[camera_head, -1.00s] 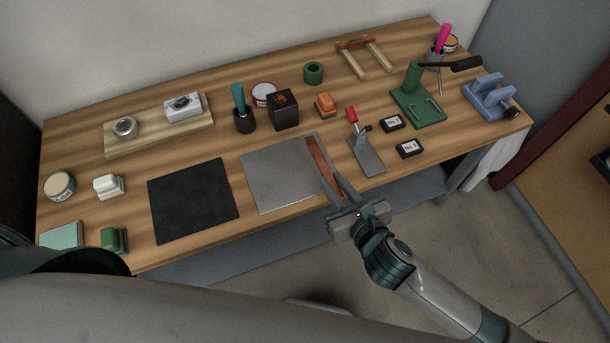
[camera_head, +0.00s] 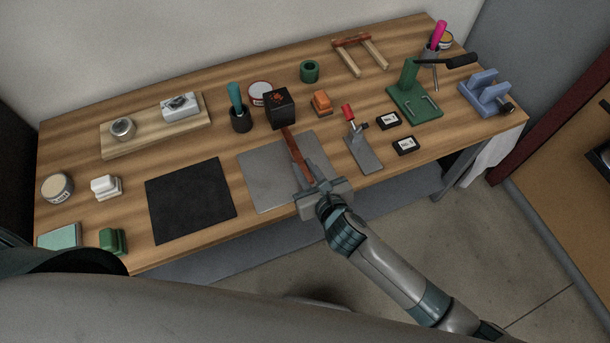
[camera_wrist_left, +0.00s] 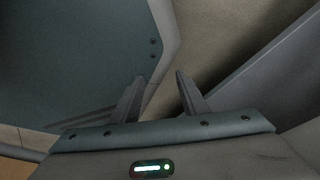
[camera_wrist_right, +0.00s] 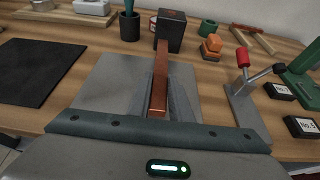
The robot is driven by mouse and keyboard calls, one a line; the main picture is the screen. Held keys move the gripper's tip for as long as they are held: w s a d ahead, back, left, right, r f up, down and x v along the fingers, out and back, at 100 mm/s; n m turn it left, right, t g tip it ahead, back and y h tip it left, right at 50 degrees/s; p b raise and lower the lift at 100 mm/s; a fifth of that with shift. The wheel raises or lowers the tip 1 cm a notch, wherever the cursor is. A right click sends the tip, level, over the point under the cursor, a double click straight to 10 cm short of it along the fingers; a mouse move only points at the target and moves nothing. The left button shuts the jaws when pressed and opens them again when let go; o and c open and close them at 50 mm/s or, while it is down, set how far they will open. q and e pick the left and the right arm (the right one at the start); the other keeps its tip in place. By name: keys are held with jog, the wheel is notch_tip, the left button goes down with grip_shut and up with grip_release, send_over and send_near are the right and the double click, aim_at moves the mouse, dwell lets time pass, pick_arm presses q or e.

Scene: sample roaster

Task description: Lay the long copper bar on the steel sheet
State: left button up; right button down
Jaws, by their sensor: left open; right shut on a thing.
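The long copper bar (camera_head: 294,150) is held in my right gripper (camera_head: 308,180), which is shut on its near end. The bar points away from me over the steel sheet (camera_head: 259,178), a grey square on the bench. In the right wrist view the bar (camera_wrist_right: 160,80) lies between the fingers, above the sheet (camera_wrist_right: 104,84). I cannot tell whether it touches the sheet. Its far end overlaps the black block (camera_head: 280,108) in view. My left gripper (camera_wrist_left: 157,88) is open and empty in the left wrist view, away from the bench top; the head view does not show its fingers.
A black mat (camera_head: 190,200) lies left of the sheet. A grey stand with a red-handled clamp (camera_head: 360,145) is close on the right. Small black labelled boxes (camera_head: 404,145) and a green press (camera_head: 412,98) stand farther right. A teal-handled tool in a dark cup (camera_head: 238,112) is behind the sheet.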

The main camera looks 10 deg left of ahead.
jog(key=shift+f, duration=1.9)
pick_arm(q)
jog(key=shift+w+r, duration=0.15)
jog(key=shift+w, duration=1)
jog(key=shift+s, duration=0.1)
